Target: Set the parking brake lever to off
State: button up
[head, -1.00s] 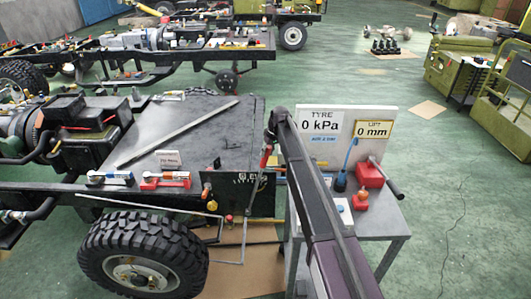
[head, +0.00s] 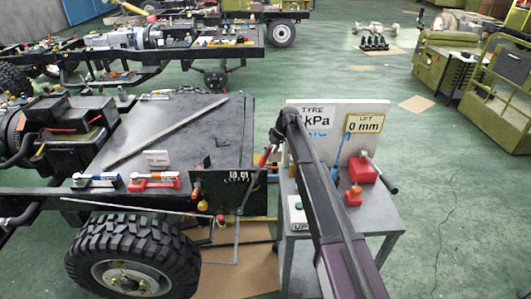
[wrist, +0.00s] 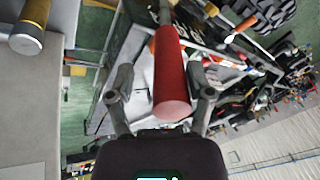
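The parking brake lever (head: 265,156) has a red grip on a thin metal rod. It leans up to the right from beside the black upright panel at the chassis's right end. In the wrist view the red grip (wrist: 170,75) is large, its round end toward the camera. My gripper (wrist: 162,85) has its fingers apart, one on each side of the grip. A gap shows at the left finger; contact at the right finger cannot be told. In the head view my gripper (head: 279,134) is at the lever's top, mostly hidden by my arm.
The black panel (head: 220,184) has several controls. A large tyre (head: 133,258) stands in front. Open green floor lies right.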

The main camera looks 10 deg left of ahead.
jog(key=shift+a, duration=0.2)
jog(key=shift+s+d, duration=0.1)
jog(key=shift+s, duration=0.05)
jog(key=s+d+m+h, duration=0.2)
jog(key=s+d+m, duration=0.3)
jog(key=s+d, duration=1.1)
jog(key=s+d+f+m+h, duration=0.1)
jog(key=s+d+m, duration=0.3)
jog(key=s+d, duration=1.3)
jog(key=d+h, duration=0.1)
jog(key=d, duration=0.4)
jog(key=shift+d+f+m+t, duration=0.2)
jog(key=shift+d+m+t, duration=0.1)
jog(key=shift+m+t, duration=0.1)
jog(key=shift+s+a, duration=0.1)
